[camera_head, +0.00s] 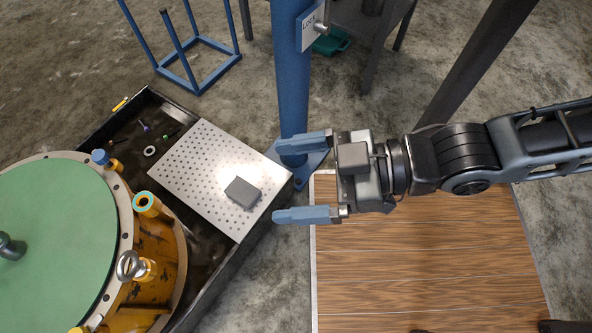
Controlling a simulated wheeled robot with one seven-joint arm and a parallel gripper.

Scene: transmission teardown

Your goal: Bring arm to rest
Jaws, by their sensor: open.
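My gripper (304,180) is open and empty, with its two blue fingers pointing left and a clear gap between them. My arm reaches in from the right edge. In the picture the gripper lies right of the perforated metal plate (205,155) and partly over the left edge of a wood-topped surface (420,260). The upper finger overlaps the foot of the blue post (291,80); I cannot tell how far apart they are.
A yellow transmission housing (165,255) with a green cover (60,235) stands in a dark tray (225,275) at left. A grey block (242,192) lies on the perforated plate. A blue frame (190,85) stands on the floor behind. Dark legs stand at upper right.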

